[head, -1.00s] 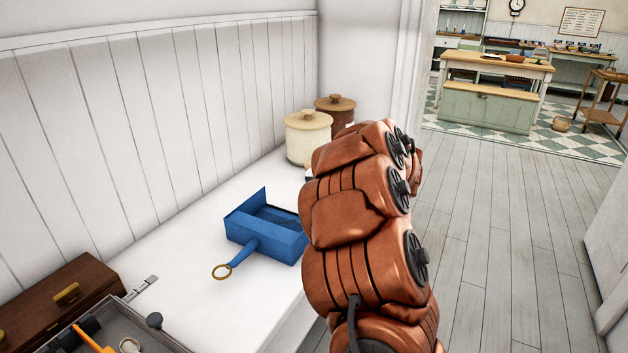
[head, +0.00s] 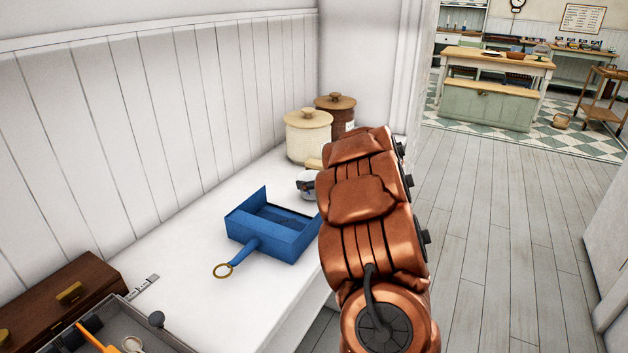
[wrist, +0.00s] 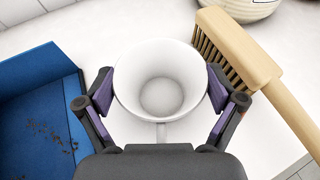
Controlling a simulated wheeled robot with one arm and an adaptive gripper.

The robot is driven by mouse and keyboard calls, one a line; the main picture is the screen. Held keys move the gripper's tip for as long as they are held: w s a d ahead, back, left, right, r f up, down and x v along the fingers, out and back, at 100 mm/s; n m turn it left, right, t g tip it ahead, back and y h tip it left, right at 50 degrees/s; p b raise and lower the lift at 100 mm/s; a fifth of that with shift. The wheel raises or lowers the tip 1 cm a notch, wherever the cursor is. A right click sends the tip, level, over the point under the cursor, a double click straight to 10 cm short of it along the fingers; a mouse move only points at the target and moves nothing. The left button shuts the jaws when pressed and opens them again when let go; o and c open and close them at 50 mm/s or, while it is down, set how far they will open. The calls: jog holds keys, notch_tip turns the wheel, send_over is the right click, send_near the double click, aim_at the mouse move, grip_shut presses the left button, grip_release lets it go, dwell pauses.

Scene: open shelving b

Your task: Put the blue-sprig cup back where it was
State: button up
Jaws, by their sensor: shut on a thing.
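A white cup (wrist: 161,82) is between the two fingers of my gripper (wrist: 160,96) in the wrist view. The fingers press on it from left and right. I look down into its empty inside, and its handle points towards my palm. No blue sprig shows from this angle. In the head view a small part of the cup (head: 309,177) and a dark piece of my gripper (head: 304,187) show left of my arm, over the white counter (head: 190,262). I cannot tell whether the cup touches the counter.
A blue dustpan (head: 268,228) with dark crumbs lies left of the cup. A wooden brush (wrist: 238,50) lies close on its right. A cream canister (head: 308,136) and a brown canister (head: 336,112) stand behind. A grey tray (head: 128,322) and brown box (head: 60,300) are near front left.

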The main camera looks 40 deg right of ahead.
jog(key=shift+f, duration=0.2)
jog(key=o, duration=0.9)
jog(key=shift+r, duration=0.2)
jog(key=shift+r, duration=0.1)
jog(key=b+v, duration=0.1)
jog(key=v, duration=1.1)
